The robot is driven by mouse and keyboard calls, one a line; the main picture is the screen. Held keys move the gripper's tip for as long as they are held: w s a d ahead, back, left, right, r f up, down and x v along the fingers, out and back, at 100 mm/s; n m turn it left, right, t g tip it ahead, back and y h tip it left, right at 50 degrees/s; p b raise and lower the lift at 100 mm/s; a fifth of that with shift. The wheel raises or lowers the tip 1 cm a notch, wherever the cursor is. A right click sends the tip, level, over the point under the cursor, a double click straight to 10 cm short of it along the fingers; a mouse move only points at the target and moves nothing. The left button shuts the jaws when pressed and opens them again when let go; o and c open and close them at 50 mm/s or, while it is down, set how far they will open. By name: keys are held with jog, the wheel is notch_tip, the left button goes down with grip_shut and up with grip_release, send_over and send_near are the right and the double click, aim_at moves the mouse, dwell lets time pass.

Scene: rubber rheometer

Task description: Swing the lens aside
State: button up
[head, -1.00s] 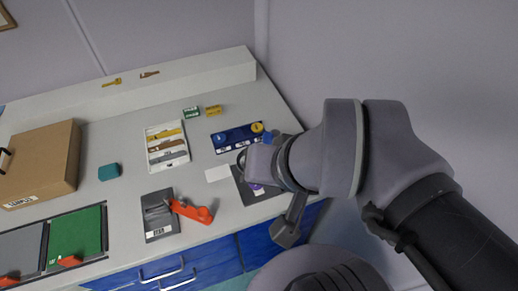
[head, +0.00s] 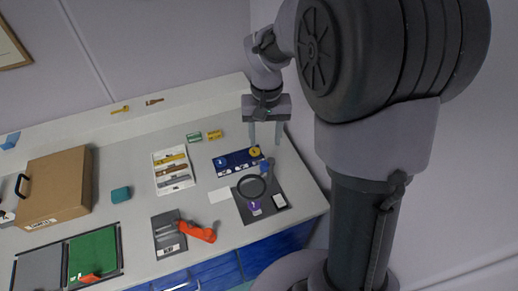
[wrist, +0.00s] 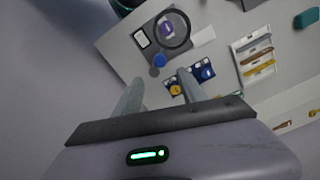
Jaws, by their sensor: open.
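The lens (head: 251,187) is a round dark ring over a dark grey plate (head: 280,199) at the right of the counter. A blue knob (head: 266,166) stands at its back right. A purple disc (head: 254,208) shows at the ring's front edge in the head view. In the wrist view the lens (wrist: 172,31) lies around the purple piece, with the blue knob (wrist: 158,60) closer to my fingers. My gripper (head: 265,143) is open and empty, raised above the back of the counter behind the lens. Its fingers (wrist: 160,77) point toward the knob and are apart from it.
A blue board (head: 238,161) with a yellow knob lies behind the lens. A white tray (head: 173,186) of coloured strips, a grey box (head: 168,246) with an orange handle (head: 198,232), and a cardboard box (head: 58,188) stand left. The wall is close on the right.

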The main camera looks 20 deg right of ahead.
aim_at(264, 164)
notch_tip(264, 164, down, 11)
jog(key=b, duration=0.2)
jog(key=shift+b, duration=0.35)
grip_shut()
dwell(1.0)
